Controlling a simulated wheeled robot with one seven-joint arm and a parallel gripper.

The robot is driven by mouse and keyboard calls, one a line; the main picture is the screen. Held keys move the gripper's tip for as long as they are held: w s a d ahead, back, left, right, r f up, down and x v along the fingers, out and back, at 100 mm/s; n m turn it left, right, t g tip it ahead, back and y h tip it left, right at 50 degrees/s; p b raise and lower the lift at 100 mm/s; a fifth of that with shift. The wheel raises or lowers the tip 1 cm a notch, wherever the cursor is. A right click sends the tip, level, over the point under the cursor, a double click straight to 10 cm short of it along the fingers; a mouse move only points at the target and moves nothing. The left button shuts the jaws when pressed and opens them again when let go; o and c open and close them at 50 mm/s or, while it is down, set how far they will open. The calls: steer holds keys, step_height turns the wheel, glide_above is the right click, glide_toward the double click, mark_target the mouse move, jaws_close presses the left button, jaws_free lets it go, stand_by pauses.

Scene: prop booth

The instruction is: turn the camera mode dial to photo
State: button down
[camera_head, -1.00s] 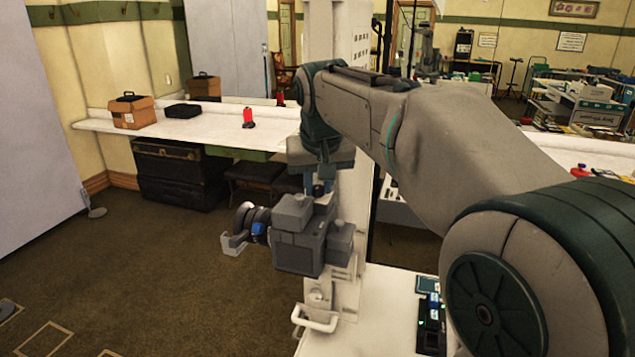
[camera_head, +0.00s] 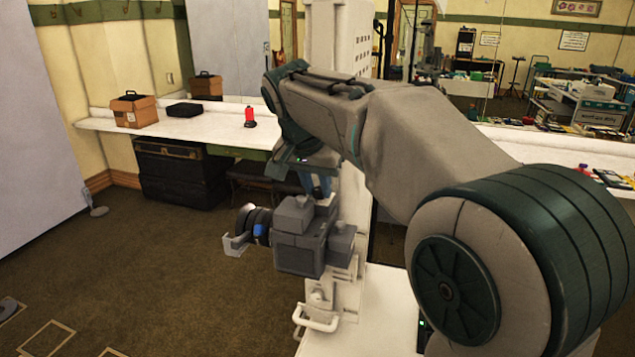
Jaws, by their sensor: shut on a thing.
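The camera (camera_head: 299,254) is a boxy grey body with its lens (camera_head: 258,221) pointing left, held on a pale stand. My gripper (camera_head: 320,193) is at its top, with the blue-grey fingers pointing down behind the raised top housing. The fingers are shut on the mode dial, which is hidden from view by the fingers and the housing. The dial's markings and setting cannot be read. A small dark bluish knob (camera_head: 338,225) shows on the right of the camera top, apart from my fingers.
A pale column (camera_head: 354,220) rises right behind the camera, close to my wrist. A white handle (camera_head: 318,320) juts out below. A white counter (camera_head: 225,125) along the wall holds a cardboard box (camera_head: 133,110), a black case and a red item. Open carpet lies to the left.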

steer(key=m, duration=0.2)
steer(key=m+g+h+p, duration=0.1)
steer(key=m, duration=0.2)
steer(key=shift+w+a+r+h, duration=0.1)
steer(key=shift+w+a+h, duration=0.1)
steer(key=shift+h, duration=0.1)
steer(key=shift+m, duration=0.3)
steer(key=c, duration=1.2)
jaws_free()
steer(key=shift+c, duration=0.2)
steer(key=p+v, duration=0.1)
steer(key=v, duration=1.2)
steer(key=shift+a+r, duration=0.25)
steer(key=shift+r, duration=0.15)
steer(key=shift+w, duration=0.15)
